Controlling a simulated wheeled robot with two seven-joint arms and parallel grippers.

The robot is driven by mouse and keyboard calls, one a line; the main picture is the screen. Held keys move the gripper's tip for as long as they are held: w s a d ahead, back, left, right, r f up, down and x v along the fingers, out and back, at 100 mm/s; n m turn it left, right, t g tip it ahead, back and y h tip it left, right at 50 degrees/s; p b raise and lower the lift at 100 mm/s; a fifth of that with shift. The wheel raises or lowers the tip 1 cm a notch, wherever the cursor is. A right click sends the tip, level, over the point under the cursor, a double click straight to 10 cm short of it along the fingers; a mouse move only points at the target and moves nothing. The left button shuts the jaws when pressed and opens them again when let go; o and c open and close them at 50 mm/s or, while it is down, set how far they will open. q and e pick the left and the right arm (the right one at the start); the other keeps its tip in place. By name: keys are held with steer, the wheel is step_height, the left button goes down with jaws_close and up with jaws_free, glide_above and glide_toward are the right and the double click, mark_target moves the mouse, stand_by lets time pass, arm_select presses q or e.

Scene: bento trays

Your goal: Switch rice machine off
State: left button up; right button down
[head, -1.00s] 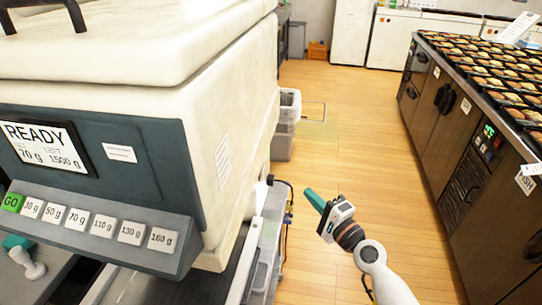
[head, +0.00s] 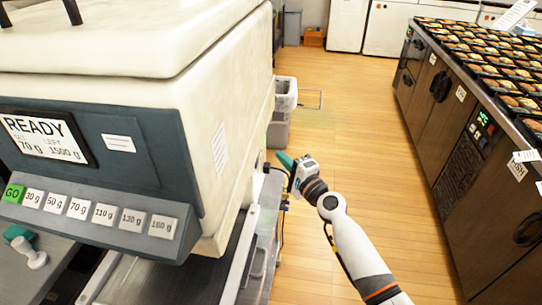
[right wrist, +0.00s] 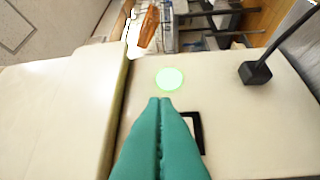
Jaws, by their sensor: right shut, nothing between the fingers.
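The rice machine (head: 238,110) is a large cream box at the left, with a dark front panel. Its display (head: 45,138) reads READY, 70 g and 1500 g. A green GO button (head: 13,192) starts a row of weight buttons. My right gripper (head: 280,157) is beside the machine's far right edge. In the right wrist view its teal fingers (right wrist: 160,104) are shut and empty, pointing at a cream surface with a glowing green circle (right wrist: 170,78). A black-framed rectangle (right wrist: 199,128) there is partly hidden by the fingers. Contact cannot be told. My left gripper is not in view.
A black plug with a cable (right wrist: 256,72) sits on the cream surface, right of the fingers. A grey bin (head: 279,130) stands behind the machine. A counter (head: 455,140) carrying many bento trays runs along the right.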

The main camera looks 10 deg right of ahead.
mark_target(260, 154)
steer(key=a, duration=0.1)
steer(key=w+a, duration=0.1)
steer(key=a, duration=0.1)
steer(key=shift+w+a+r+p, duration=0.1)
steer(key=shift+a+r+p, duration=0.1)
steer(key=shift+p, duration=0.15)
steer(key=shift+a+r+p, duration=0.1)
steer(key=shift+a+p, duration=0.1)
steer(key=shift+p, duration=0.55)
